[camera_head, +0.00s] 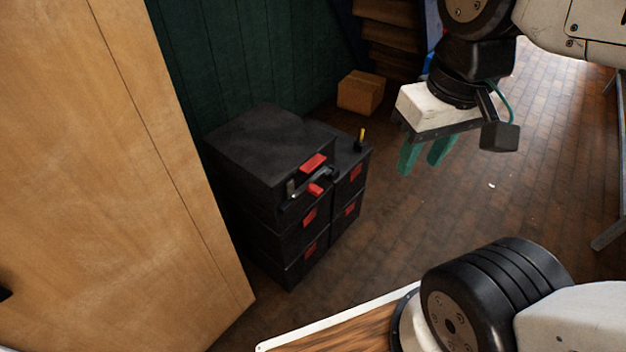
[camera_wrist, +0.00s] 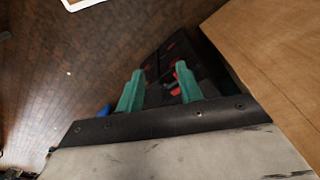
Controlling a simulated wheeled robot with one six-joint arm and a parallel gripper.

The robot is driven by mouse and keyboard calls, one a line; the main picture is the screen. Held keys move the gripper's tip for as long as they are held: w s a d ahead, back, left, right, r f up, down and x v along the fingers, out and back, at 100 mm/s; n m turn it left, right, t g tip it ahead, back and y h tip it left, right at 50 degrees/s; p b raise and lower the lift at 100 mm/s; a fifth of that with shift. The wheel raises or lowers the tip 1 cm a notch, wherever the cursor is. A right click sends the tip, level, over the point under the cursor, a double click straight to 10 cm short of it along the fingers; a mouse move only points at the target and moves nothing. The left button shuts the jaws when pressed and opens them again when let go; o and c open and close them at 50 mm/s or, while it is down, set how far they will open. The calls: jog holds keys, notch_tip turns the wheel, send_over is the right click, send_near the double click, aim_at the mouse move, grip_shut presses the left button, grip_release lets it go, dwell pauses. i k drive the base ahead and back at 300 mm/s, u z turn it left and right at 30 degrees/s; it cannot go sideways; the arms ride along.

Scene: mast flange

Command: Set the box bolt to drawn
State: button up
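A stack of black boxes (camera_head: 262,150) stands on the floor against the green wall. The box bolt (camera_head: 315,189) appears to be the part with a red knob and a grey bar on the front of the upper left box, below a red latch (camera_head: 313,163). Whether it is drawn cannot be told at this size. My gripper (camera_head: 423,160) hangs to the right of the boxes, clear of them, with its two teal fingers apart and nothing between them. In the wrist view my gripper (camera_wrist: 160,80) points towards the black boxes (camera_wrist: 178,55), and its fingers hide part of them.
A yellow-topped item (camera_head: 361,138) stands on the lower right box. A pale wooden panel (camera_head: 110,170) rises close to the left of the stack. A cardboard box (camera_head: 361,92) sits on the floor behind. The brick-patterned floor (camera_head: 470,200) to the right is mostly clear.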

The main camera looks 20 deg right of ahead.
aim_at(308, 185)
jog(key=u, duration=1)
jog(key=k, duration=0.85)
jog(key=z, duration=1.15)
jog(key=i, duration=0.5)
